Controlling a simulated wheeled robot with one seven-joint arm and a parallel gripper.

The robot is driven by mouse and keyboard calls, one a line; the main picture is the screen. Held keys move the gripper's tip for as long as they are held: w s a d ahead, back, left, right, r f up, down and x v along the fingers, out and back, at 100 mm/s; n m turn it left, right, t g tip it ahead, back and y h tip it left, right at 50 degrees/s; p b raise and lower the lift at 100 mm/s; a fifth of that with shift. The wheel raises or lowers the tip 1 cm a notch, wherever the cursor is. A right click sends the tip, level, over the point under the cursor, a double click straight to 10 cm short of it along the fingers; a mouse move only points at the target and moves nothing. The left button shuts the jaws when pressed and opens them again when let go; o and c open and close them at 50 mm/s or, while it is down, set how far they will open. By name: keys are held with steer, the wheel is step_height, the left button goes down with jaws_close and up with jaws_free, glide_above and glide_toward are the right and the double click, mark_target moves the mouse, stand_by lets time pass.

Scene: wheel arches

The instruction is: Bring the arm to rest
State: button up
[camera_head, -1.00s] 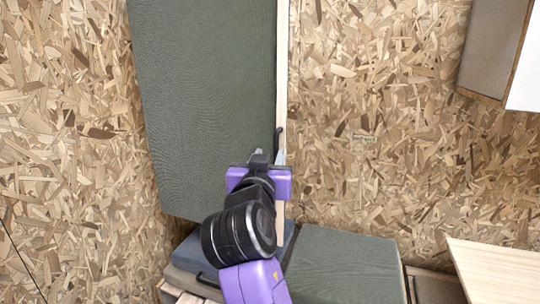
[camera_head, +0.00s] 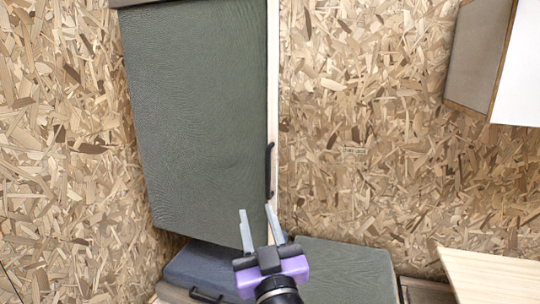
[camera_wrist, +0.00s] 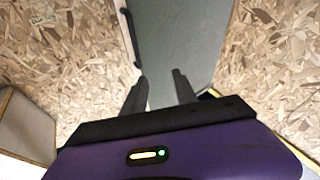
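My gripper (camera_head: 257,221) is purple and black with two grey fingers. In the head view it is at the lower middle, with its fingers spread apart and nothing between them. It is in front of the lower edge of a tall dark green panel (camera_head: 200,110). A black handle (camera_head: 269,171) on the panel's pale right edge is just beyond the fingertips, apart from them. In the wrist view the fingers (camera_wrist: 160,92) are also apart and empty, with the green panel (camera_wrist: 180,40) beyond them.
A pale wooden top (camera_head: 490,275) is at the lower right. A grey and white cabinet (camera_head: 482,55) hangs at the upper right. Chipboard walls (camera_head: 360,120) surround the area.

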steer(key=s+d+f+p, duration=0.1)
steer(key=s+d+f, duration=0.4)
steer(key=s, duration=0.3)
steer(key=s+d+f+p, duration=0.1)
steer(key=s+d+f, duration=0.45)
steer(key=s, duration=0.25)
steer(key=s+d+f+m+g+h+p, duration=0.1)
steer(key=s+d, duration=0.3)
steer(key=s, duration=0.5)
steer(key=s+d+f+m+g+h+p, duration=0.2)
steer(key=s+d+g, duration=0.1)
steer(key=s, duration=0.6)
steer(key=s+d+f+m+g+h+p, duration=0.1)
steer(key=s+d, duration=0.3)
steer(key=s, duration=0.5)
steer(key=shift+s+d+f+g+h, duration=0.4)
steer(key=shift+f+h, duration=0.2)
steer(key=shift+f, duration=0.15)
steer(key=shift+s+a, duration=0.1)
